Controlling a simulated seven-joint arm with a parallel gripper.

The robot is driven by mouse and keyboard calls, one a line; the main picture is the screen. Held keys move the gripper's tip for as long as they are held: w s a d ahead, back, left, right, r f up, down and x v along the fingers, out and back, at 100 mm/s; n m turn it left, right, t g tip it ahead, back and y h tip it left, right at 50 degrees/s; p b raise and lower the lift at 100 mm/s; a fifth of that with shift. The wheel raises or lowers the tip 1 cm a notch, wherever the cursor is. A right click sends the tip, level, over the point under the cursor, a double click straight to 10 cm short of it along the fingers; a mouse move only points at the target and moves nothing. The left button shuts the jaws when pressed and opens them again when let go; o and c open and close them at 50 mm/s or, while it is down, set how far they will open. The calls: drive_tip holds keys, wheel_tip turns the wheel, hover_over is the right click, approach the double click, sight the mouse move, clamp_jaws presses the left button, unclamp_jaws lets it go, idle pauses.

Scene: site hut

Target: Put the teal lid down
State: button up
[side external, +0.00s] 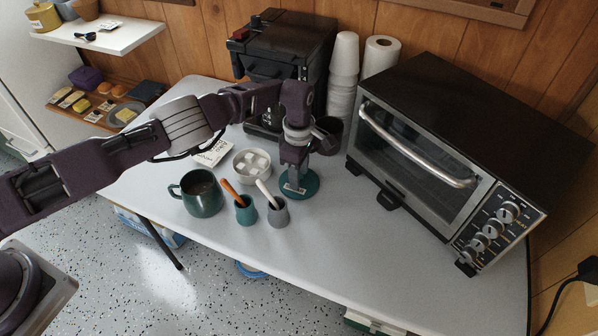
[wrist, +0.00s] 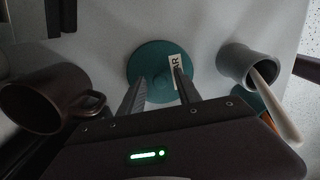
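The teal lid (side external: 308,188) is a round flat disc at the table's middle, right of the small cups. It looks flat on or very close to the tabletop; I cannot tell if it touches. It also shows in the wrist view (wrist: 150,55), with a cream label with dark letters near its right side. My gripper (side external: 293,186) points down over the lid. In the wrist view, the two fingers (wrist: 160,82) reach to the lid with teal showing between them. Whether they grip a part of it is hidden. A teal mug (side external: 203,205) with dark contents stands to the left.
A grey cup (side external: 278,220) and a teal cup (side external: 245,217), each with a stick, stand front left of the lid. A white bowl (side external: 252,176) is behind them. A dark mug (side external: 333,128) stands behind my gripper. The toaster oven (side external: 430,160) is right; the front right table is clear.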

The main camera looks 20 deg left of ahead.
wheel_tip(320, 180, up, 12)
drive_tip(key=shift+r, duration=0.15)
drive_tip(key=s+a+r+m+t+h, duration=0.15)
drive_tip(key=a+r, duration=0.35)
drive_tip(key=r, duration=0.5)
drive_tip(key=s+a+r+m+h, duration=0.1)
drive_tip(key=s+a+r, duration=0.1)
drive_tip(key=a+r, duration=0.6)
drive_tip(key=s+a+r+m+t, duration=0.15)
drive_tip(key=s+r+m, duration=0.25)
drive_tip(key=s+r, duration=0.7)
drive_tip(key=s+a+f+m+t+y, duration=0.1)
drive_tip(key=s+m, duration=0.4)
drive_tip(key=s, duration=0.7)
drive_tip(key=s+a+f+m+t+y, duration=0.1)
drive_tip(key=s+a+f+m, duration=0.2)
drive_tip(key=s, duration=0.9)
drive_tip(key=m, duration=0.3)
drive_tip(key=shift+f+t, duration=0.15)
drive_tip(key=shift+t, duration=0.15)
